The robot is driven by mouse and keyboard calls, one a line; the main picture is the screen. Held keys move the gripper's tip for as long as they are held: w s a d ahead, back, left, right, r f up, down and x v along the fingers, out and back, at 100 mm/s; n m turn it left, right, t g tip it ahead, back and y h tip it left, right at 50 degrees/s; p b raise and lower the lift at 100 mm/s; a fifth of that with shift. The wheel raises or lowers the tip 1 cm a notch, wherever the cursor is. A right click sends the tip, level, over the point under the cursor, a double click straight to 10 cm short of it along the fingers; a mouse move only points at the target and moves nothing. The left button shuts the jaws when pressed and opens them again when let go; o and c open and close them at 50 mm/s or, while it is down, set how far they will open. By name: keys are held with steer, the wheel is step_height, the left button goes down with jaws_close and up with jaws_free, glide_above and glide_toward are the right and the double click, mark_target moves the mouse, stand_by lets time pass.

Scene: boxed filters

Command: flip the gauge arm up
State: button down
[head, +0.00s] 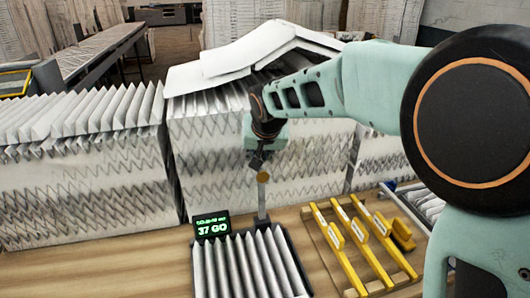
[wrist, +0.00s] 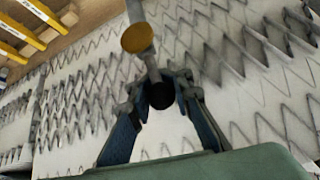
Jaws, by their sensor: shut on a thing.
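The gauge arm (head: 262,203) is a grey bar standing roughly upright at the back edge of the pleated filter (head: 246,266), with a yellow round knob (head: 263,177) near its top. My gripper (head: 258,163) is at the bar's upper end, just above the knob. In the wrist view, the gripper's fingers (wrist: 160,85) are shut around the dark end (wrist: 160,96) of the gauge arm. The yellow knob also shows there (wrist: 137,38), beyond the fingers. The fingers partly hide the grip in the head view.
A small display (head: 211,226) reading "37 GO" in green stands left of the gauge arm. Yellow bar gauges (head: 345,258) lie on a wooden rack to the right. Large stacks of white pleated filters (head: 80,195) stand close behind. Bare wooden table (head: 150,265) shows at front left.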

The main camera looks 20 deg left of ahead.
steer(key=shift+s+a+f, duration=0.15)
steer(key=shift+f, duration=0.05)
stand_by(0.3)
steer(key=c, duration=1.8)
jaws_free()
steer(key=shift+r, duration=0.1)
steer(key=shift+o, duration=0.2)
steer(key=shift+r, duration=0.1)
steer(key=shift+r, duration=0.2)
steer(key=v, duration=1.1)
steer(key=shift+r, duration=0.15)
steer(key=shift+d, duration=0.2)
